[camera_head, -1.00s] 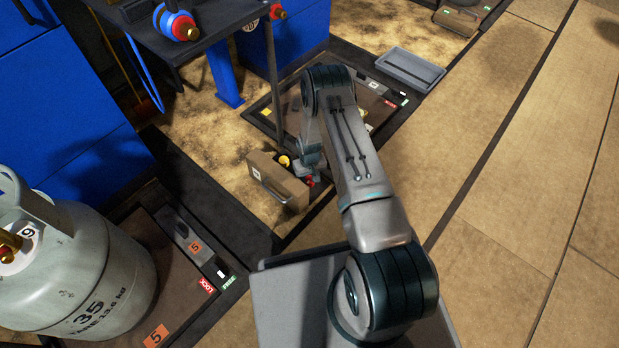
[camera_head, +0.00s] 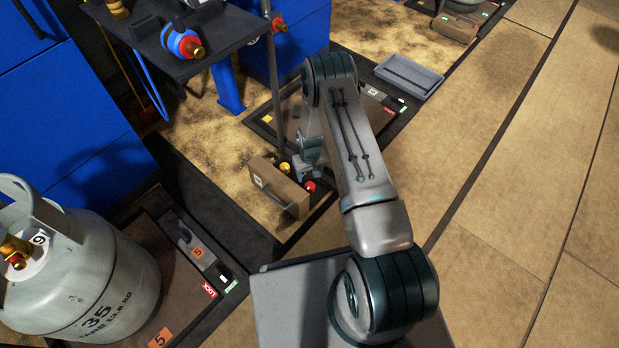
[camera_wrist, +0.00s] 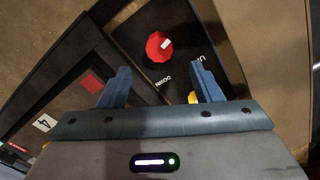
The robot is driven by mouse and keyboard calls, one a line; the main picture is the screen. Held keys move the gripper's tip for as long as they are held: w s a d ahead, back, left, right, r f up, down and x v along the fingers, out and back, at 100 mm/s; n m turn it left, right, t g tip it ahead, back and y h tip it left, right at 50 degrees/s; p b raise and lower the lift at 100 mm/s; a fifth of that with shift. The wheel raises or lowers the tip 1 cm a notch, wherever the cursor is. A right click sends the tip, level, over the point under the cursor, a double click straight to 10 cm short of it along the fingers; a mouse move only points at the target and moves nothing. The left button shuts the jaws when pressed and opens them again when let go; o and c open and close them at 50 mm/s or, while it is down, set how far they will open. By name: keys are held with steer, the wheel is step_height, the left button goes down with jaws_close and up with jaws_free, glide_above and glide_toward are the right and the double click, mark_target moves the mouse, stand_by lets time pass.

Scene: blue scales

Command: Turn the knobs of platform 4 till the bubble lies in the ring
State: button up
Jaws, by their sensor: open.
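Platform 4 shows in the wrist view by its number label (camera_wrist: 43,123). On a dark panel with printed lettering, a red knob (camera_wrist: 159,46) with a white mark lies beyond my fingertips. A yellow knob (camera_wrist: 193,97) is partly hidden behind the right finger. My gripper (camera_wrist: 161,72) is open and empty above the panel, its two blue fingers apart. In the head view, my gripper (camera_head: 308,170) hangs beside the red knob (camera_head: 310,187) and the yellow knob (camera_head: 284,168). I cannot make out a bubble or ring.
A grey gas cylinder (camera_head: 85,275) stands on platform 5 at the left. A dark table (camera_head: 215,30) with a thin post is behind. A grey tray (camera_head: 409,76) lies at the back. The floor at right is clear.

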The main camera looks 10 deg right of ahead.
step_height(320, 180, up, 7)
steer(key=p, duration=0.2)
stand_by(0.5)
